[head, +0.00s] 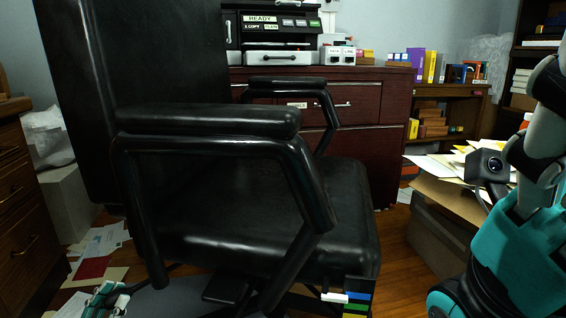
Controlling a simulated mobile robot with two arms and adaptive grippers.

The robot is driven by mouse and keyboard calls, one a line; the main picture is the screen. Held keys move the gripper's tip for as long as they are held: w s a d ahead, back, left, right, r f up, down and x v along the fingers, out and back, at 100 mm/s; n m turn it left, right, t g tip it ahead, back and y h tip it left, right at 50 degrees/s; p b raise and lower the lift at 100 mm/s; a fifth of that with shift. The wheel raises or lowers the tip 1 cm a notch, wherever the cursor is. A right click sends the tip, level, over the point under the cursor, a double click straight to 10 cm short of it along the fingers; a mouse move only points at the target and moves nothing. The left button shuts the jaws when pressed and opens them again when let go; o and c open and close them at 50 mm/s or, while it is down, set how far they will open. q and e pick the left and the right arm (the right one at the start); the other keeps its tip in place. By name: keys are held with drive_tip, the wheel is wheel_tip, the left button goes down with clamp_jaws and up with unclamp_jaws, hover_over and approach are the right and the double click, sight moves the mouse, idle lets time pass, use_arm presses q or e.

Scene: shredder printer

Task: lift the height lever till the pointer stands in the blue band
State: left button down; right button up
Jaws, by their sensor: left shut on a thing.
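The black office chair (250,215) fills the middle of the head view. Below its seat front is a dark scale plate with a blue band (358,297), a green band and a yellow band. The white pointer (334,297) lies level with the blue band, at its left edge. My left gripper (106,298) is at the bottom left edge, low beside the chair, shut on what appears to be the height lever. The lever itself is mostly hidden by the gripper and the frame edge. My right arm shows at the right, but its fingertips do not.
A dark red cabinet (378,135) with a printer (278,28) stands behind the chair. A box heaped with papers (433,235) is at the right. Papers (100,243) lie on the floor at the left, near a wooden drawer unit (22,205).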

use_arm(q)
drive_tip(key=shift+r+p, duration=0.45)
drive_tip(key=shift+r, duration=0.15)
idle(0.3)
drive_tip(key=shift+f+b, duration=0.45)
drive_tip(key=shift+f, duration=0.3)
drive_tip(key=c, duration=0.7)
unclamp_jaws()
drive_tip(key=shift+o, duration=0.2)
drive_tip(key=shift+s, duration=0.1)
drive_tip(key=b+v, duration=0.2)
drive_tip(key=v, duration=0.4)
